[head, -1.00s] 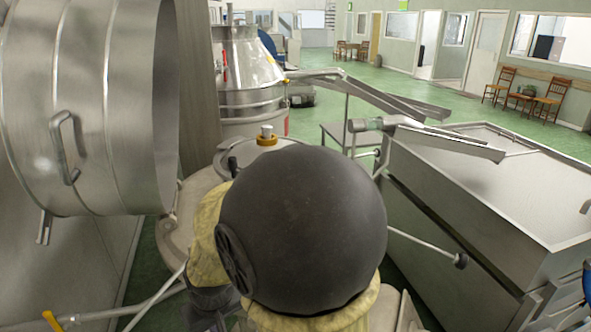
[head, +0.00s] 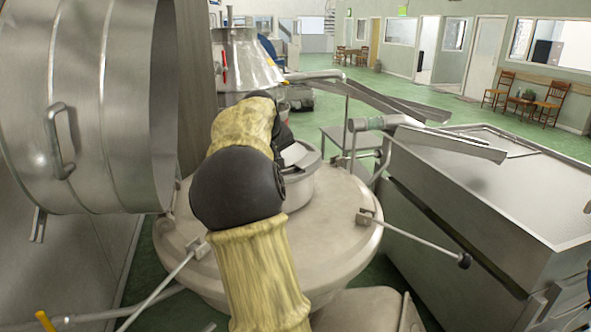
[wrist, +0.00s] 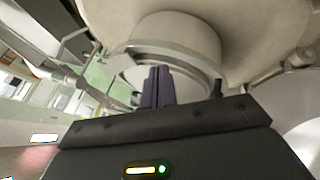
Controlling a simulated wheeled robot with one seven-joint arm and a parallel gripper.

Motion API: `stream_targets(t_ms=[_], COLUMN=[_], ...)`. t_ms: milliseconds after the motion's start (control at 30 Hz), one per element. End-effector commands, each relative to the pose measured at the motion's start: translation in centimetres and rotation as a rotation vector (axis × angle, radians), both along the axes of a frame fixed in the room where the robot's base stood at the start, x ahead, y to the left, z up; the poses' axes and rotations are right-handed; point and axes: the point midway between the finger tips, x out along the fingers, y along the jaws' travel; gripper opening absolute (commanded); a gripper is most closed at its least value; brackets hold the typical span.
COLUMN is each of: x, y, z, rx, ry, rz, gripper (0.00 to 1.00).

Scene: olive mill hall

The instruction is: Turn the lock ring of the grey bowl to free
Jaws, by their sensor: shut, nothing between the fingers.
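The grey bowl (head: 340,235) appears as a wide, round, pale grey body in the middle of the head view, with a short cylindrical neck (head: 302,188) on top, partly behind my arm. In the wrist view the bowl's underside-like curve (wrist: 255,25) fills the top. A metal ring (wrist: 195,62), apparently the lock ring, goes around the neck there, with a dark stub (wrist: 216,88) at its right. My gripper (wrist: 158,73) is shut and empty, its dark purple fingers in front of the ring. I cannot tell whether they touch it. In the head view my arm hides the fingers.
A large steel drum (head: 95,110) with a handle stands close on the left. A steel bin (head: 490,200) stands on the right. A metal chute (head: 450,140) and a steel cone (head: 240,62) are behind.

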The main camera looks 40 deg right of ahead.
Motion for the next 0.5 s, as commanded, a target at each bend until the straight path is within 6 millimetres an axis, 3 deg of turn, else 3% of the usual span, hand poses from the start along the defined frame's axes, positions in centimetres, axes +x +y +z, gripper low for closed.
stream_targets(t_ms=[133, 500], x=[0.21, 0.26], y=[-1.24, -1.33], z=[1.34, 1.33], rx=[-0.039, -0.04], ry=[0.005, 0.005], rz=[-0.001, -0.002], gripper=[0.0, 0.0])
